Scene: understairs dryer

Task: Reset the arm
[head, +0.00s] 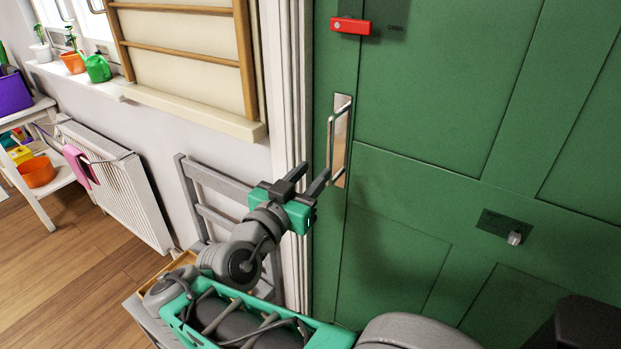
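My arm reaches up from the bottom of the head view toward a green door. My gripper (314,170), with a teal and black body, is at the arm's end. Its two dark fingers are spread apart, with nothing seen between them. The fingers point up and right toward the metal pull handle (333,150) on the green door (430,110). The right fingertip overlaps the handle's lower part in the picture; I cannot tell whether they touch. The door looks shut.
A grey chair (205,186) stands behind my arm by the wall. A white radiator (120,190) and a shelf with a purple box (13,92) are at left. A red latch (351,26) and a small knob (514,238) are on the door. Wooden floor is clear at lower left.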

